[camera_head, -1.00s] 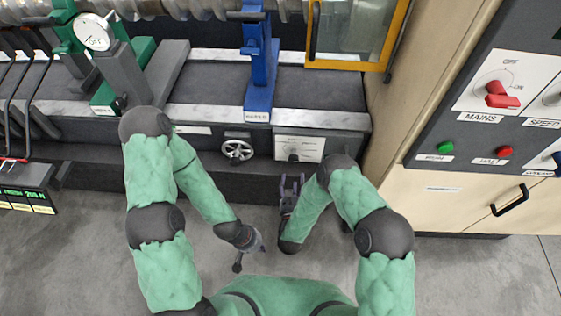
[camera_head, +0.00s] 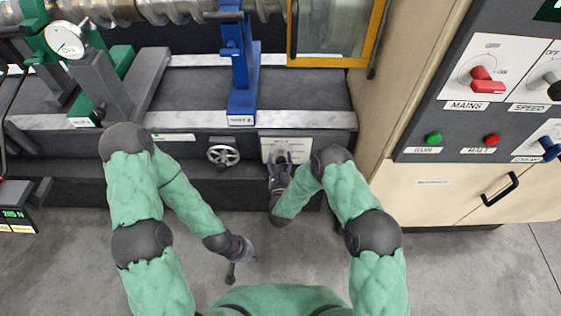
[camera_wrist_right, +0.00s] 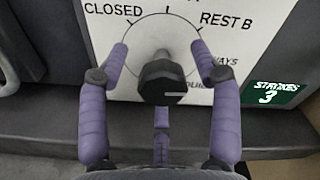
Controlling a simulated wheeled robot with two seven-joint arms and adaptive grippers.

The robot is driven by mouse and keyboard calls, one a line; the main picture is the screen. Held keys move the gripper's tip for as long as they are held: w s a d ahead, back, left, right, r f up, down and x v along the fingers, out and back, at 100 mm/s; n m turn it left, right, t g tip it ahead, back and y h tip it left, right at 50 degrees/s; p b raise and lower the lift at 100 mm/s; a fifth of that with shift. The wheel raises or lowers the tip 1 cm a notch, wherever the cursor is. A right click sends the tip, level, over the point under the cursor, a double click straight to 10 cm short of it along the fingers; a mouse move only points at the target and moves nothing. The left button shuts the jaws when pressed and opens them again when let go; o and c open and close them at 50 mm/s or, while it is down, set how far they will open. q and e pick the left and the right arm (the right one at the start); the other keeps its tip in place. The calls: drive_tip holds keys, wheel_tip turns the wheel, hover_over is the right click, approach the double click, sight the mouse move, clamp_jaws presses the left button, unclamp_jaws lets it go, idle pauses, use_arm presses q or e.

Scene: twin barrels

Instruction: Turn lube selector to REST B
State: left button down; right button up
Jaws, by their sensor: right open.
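The lube selector panel (camera_head: 288,148) is a white plate low on the machine front. In the right wrist view its dark knob (camera_wrist_right: 163,84) sticks out towards me, with a short pale line on its face. CLOSED is printed at the plate's upper left and REST B at its upper right; other labels are cut off or partly hidden. My right gripper (camera_wrist_right: 159,58) is open, with one purple finger on each side of the knob; I see gaps beside it. It also shows at the panel in the head view (camera_head: 279,164). My left gripper (camera_head: 236,264) hangs low over the floor, away from the panel.
A handwheel (camera_head: 223,155) sits left of the panel. A cabinet (camera_head: 430,190) with switches stands close on the right. The floor in front is clear.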

drive_tip(key=shift+w, duration=0.1)
drive_tip(key=c, duration=1.2)
drive_tip(key=shift+o, duration=0.2)
drive_tip(key=shift+r, duration=0.1)
